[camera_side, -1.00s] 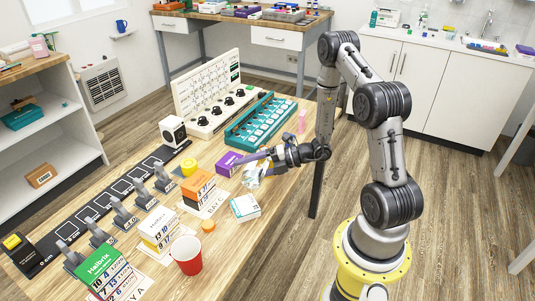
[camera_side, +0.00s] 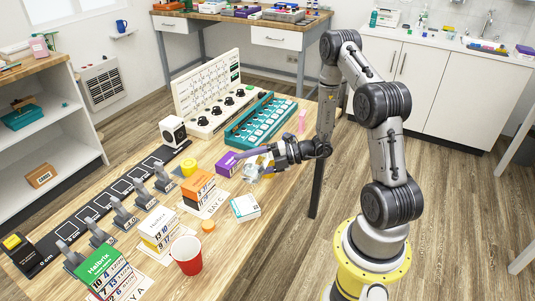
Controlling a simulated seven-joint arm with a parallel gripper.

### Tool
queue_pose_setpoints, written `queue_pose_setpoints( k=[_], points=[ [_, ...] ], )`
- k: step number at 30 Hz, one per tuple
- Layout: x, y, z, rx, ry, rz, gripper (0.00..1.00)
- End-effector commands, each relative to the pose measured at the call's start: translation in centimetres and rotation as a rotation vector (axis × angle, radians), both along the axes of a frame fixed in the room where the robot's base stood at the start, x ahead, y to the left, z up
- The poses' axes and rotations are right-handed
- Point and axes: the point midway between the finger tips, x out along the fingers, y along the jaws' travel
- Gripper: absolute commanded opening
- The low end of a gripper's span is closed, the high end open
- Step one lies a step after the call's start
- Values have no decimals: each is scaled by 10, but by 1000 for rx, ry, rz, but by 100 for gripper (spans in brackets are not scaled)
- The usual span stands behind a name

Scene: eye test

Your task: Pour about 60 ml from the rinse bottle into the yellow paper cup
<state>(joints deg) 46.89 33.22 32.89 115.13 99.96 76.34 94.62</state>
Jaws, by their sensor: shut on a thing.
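My gripper (camera_side: 262,158) is over the table's right side, near the purple box. It is shut on a small pale, partly clear thing (camera_side: 256,168); its shape is too small and covered to tell whether it is the rinse bottle. A red paper cup (camera_side: 187,256) with a white inside stands upright at the table's front, well apart from my gripper. I see no yellow paper cup. A low round yellow thing (camera_side: 189,167) stands left of the purple box. A small pink thing (camera_side: 302,121) stands near the table's right edge.
A purple box (camera_side: 228,164), orange box (camera_side: 198,188), white box (camera_side: 245,207) and green box (camera_side: 104,271) stand on the table (camera_side: 235,262). A teal rack (camera_side: 262,121) and a panel with black knobs (camera_side: 207,95) are behind. An orange cap (camera_side: 208,225) lies near the cup.

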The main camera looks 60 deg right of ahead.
Motion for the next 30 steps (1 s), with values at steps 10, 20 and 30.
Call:
queue_pose_setpoints(
  k=[10,20,30],
  points=[
    [-1,3,2,24,5,1,8],
    [-2,6,4,36,6,1,8],
    [-2,7,5,50,9,1,8]
  ],
)
